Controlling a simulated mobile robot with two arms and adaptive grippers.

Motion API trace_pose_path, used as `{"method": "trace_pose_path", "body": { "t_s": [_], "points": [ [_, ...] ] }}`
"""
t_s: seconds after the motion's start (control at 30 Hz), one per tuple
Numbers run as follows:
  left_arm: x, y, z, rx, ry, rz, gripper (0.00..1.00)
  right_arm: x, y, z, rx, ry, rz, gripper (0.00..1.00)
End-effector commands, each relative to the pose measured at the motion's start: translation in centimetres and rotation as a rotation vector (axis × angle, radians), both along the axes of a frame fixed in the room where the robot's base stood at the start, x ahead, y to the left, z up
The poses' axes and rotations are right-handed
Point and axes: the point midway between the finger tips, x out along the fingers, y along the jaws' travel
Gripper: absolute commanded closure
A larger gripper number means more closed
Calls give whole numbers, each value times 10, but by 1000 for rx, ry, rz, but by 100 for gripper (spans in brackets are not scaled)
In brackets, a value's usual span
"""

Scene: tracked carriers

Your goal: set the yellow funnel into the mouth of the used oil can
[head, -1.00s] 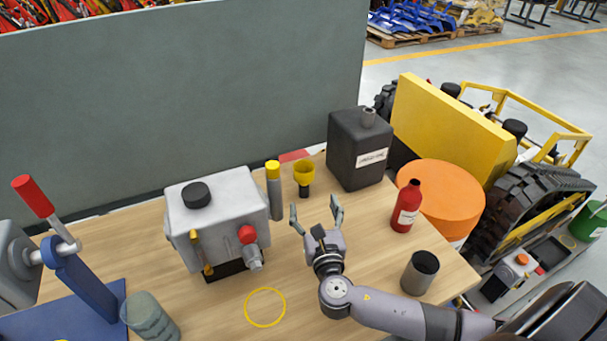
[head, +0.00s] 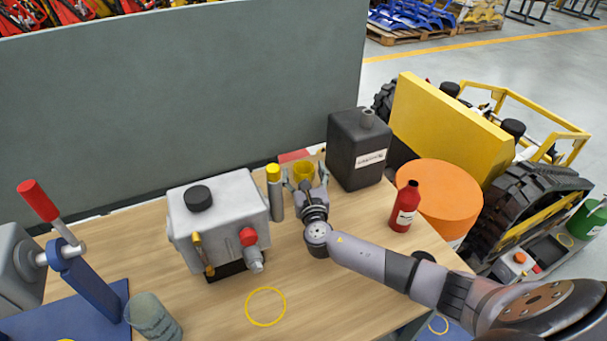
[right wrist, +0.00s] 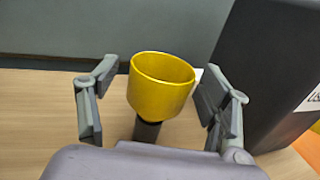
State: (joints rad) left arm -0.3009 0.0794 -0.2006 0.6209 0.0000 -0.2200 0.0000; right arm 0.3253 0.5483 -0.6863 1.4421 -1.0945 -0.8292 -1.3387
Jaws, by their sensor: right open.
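The yellow funnel (head: 303,171) stands upright on the table near the back, its dark lower part showing in the right wrist view (right wrist: 147,131). My right gripper (head: 304,178) is open, with one finger on each side of the funnel; in the right wrist view (right wrist: 155,90) gaps show between the fingers and the yellow cup. The used oil can (head: 357,150) is a dark square can with a white label and a short grey mouth (head: 368,117) on top, just right of the gripper. It also shows at the right of the right wrist view (right wrist: 265,70). My left gripper is not in view.
A grey tube with a yellow cap (head: 274,192) stands close left of the funnel, beside a grey machine housing (head: 222,213). A red bottle (head: 405,208) stands right of my arm. A yellow ring (head: 266,307) lies on the front table, with bare wood around it.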

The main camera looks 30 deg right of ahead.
Motion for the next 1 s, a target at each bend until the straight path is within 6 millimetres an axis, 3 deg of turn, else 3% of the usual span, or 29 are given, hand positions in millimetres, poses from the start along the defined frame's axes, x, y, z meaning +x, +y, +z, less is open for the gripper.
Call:
{"method": "trace_pose_path", "body": {
  "t_s": [0.27, 1.0],
  "points": [
    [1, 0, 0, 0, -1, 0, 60, 3, -1, -1, 0, 1, 0, 28],
    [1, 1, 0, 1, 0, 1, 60, 3, -1, 0, 0, 1, 0, 78]
  ]
}}
